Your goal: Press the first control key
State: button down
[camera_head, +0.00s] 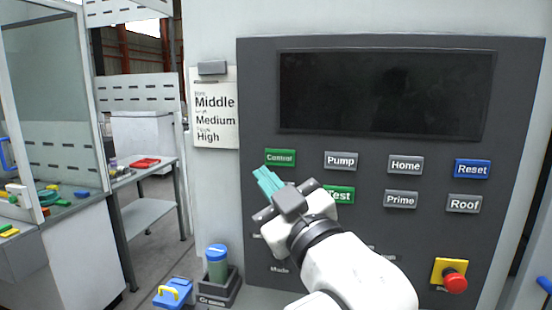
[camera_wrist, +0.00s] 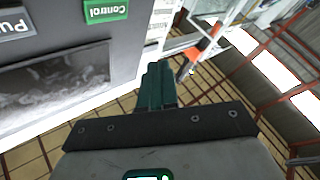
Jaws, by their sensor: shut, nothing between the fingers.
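The green Control key (camera_head: 280,158) is at the upper left of the key rows on the dark panel, below the black screen. It also shows at the top of the wrist view (camera_wrist: 106,10), upside down. My gripper (camera_head: 266,180) has its teal fingers shut together with nothing between them. In the head view the fingertips appear just below and left of the Control key. In the wrist view the fingers (camera_wrist: 157,72) point toward the panel's edge side, with the key apart from them. I cannot tell the exact gap to the panel.
Other keys are Pump (camera_head: 341,160), Home (camera_head: 405,164), Reset (camera_head: 472,169), Test (camera_head: 343,195), Prime (camera_head: 400,199) and Roof (camera_head: 464,203). A red stop button (camera_head: 455,283) is at the lower right. A paper list (camera_head: 214,115) hangs left of the panel.

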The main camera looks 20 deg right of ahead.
aim_at(270, 152)
jog(key=shift+w+d+b, duration=0.1)
jog(key=shift+w+d, duration=0.75)
jog(key=shift+w, duration=0.35)
jog(key=shift+w+d+b, duration=0.1)
jog(key=shift+w+d, duration=0.8)
jog(key=shift+w, duration=0.25)
jog(key=shift+w+d+b, duration=0.1)
jog(key=shift+w+d, duration=0.75)
jog(key=shift+w, duration=0.35)
jog(key=shift+w, duration=0.1)
jog(key=shift+w+d, duration=0.25)
jog(key=shift+w+d, duration=0.2)
jog(key=shift+w, duration=0.1)
jog(key=shift+s+a, duration=0.1)
jog(key=shift+s, duration=0.05)
dwell(0.6)
jog(key=shift+s+a, duration=0.35)
jog(key=shift+s, duration=0.15)
